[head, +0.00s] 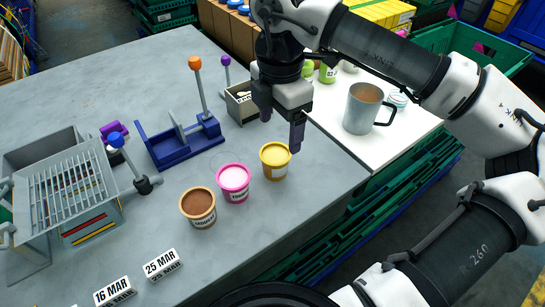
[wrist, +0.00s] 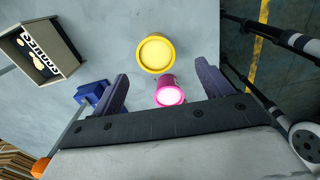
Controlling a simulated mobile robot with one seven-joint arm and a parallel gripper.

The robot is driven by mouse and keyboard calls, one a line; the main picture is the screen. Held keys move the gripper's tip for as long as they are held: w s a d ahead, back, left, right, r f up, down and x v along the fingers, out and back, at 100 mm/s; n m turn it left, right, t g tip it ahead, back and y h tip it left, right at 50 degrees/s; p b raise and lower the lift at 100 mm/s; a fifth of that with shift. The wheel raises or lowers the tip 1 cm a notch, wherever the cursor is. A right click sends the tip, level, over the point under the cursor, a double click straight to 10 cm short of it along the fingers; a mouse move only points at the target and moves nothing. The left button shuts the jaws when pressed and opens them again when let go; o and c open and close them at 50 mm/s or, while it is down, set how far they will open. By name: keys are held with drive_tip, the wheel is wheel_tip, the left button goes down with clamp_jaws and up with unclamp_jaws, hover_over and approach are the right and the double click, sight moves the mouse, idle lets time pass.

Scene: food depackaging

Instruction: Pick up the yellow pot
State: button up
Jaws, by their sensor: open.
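The yellow pot (head: 275,161) stands upright on the grey table, at the right end of a row of pots. In the wrist view the yellow pot (wrist: 156,53) lies beyond the fingertips, roughly midway between them. My gripper (head: 281,133) is open and empty above the table near the yellow pot. In the wrist view its two fingers (wrist: 161,76) are spread wide. The pink pot (head: 234,182) stands just left of the yellow one. The pink pot (wrist: 169,91) appears between the fingers in the wrist view, below them.
A brown pot (head: 198,207) stands left of the pink one. A blue lever device (head: 180,146), a grey box with a grille (head: 70,190) and a small labelled box (head: 240,103) stand around. A mug (head: 362,108) is on the white surface. Date blocks (head: 162,264) lie in front.

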sight(275, 153)
wheel_tip(275, 153, down, 5)
drive_tip(key=shift+f+p, duration=0.1)
drive_tip(key=shift+p, duration=0.25)
drive_tip(key=shift+w+a+f+p, duration=0.2)
drive_tip(key=shift+f+p, duration=0.3)
drive_tip(key=shift+f, duration=0.9)
drive_tip(key=shift+w+a+f+p, duration=0.15)
drive_tip(key=shift+f+p, duration=0.35)
drive_tip(key=shift+f, duration=0.85)
drive_tip(key=shift+s, duration=0.1)
drive_tip(key=c, duration=1)
drive_tip(key=shift+r, duration=0.15)
